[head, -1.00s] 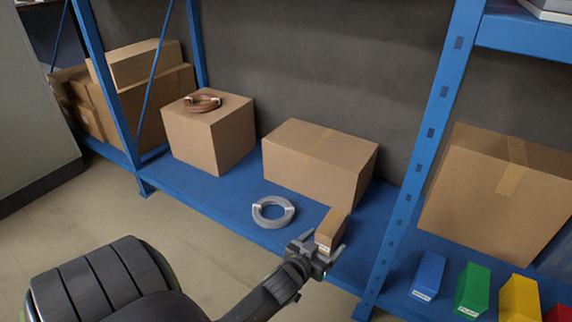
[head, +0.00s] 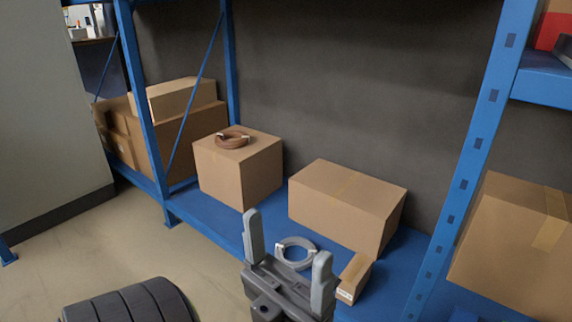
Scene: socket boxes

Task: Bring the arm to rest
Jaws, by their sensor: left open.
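My left gripper (head: 288,252) is at the bottom middle of the head view, its two grey fingers wide apart and pointing up. Nothing is between the fingers; the grey cable coil (head: 296,254) shows behind them on the blue shelf. A small brown box (head: 356,274) with a white label lies on the shelf just right of the right finger, with a gap that I cannot judge in depth. My right gripper is not in view.
A large carton (head: 345,203) and a carton (head: 236,172) with a brown coil (head: 232,140) on top stand on the blue shelf (head: 208,222). Blue posts (head: 468,165) rise at left and right.

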